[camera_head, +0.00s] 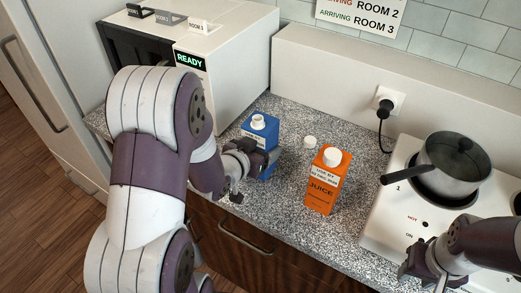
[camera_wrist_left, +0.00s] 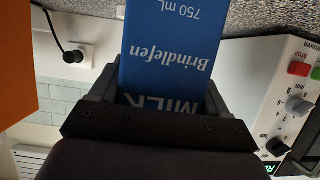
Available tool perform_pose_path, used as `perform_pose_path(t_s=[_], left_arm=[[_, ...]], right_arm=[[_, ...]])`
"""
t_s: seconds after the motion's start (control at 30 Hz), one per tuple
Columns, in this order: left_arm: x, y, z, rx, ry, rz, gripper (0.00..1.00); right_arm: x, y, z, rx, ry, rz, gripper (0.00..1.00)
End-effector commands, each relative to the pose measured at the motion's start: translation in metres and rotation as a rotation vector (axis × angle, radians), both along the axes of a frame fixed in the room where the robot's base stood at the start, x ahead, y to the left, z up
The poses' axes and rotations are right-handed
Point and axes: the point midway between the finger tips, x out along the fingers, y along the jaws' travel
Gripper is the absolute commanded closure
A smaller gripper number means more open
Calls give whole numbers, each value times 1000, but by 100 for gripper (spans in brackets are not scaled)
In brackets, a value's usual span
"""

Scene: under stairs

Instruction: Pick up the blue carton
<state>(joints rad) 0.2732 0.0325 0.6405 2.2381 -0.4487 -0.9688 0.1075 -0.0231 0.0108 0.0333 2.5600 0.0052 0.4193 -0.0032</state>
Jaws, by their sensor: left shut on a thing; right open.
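The blue carton (camera_head: 262,128) stands upright on the speckled counter, with a white cap on top.
An orange juice carton (camera_head: 325,182) stands right of the blue carton. A small white cap (camera_head: 310,142) lies between them. A white appliance reading READY (camera_head: 228,70) is behind left. A pot (camera_head: 452,165) sits on the stove (camera_head: 385,222) at right. A plug is in the wall socket (camera_head: 387,101).

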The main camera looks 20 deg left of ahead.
Motion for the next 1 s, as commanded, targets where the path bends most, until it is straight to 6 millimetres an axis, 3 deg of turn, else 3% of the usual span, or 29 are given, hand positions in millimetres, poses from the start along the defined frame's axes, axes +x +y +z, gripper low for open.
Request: perform_pose_path(t_s=[0.17, 0.5, 0.53, 0.57, 0.7, 1.0], left_arm=[[-1, -1, 29, 3, -6, -2, 85], [-63, -40, 72, 1, -9, -6, 85], [-66, -42, 85, -4, 0, -6, 85], [-70, -45, 89, -6, 4, -6, 85], [-85, -54, 96, -3, 2, -5, 85], [-99, -61, 96, -1, -2, -1, 85]], right_arm=[[0, 0, 4, 0, 0, 0, 57], [0, 0, 7, 0, 0, 0, 57], [0, 0, 31, 0, 2, 0, 57], [0, 0, 42, 0, 1, 0, 57], [0, 0, 71, 0, -1, 0, 57], [0, 0, 90, 0, 0, 0, 57]])
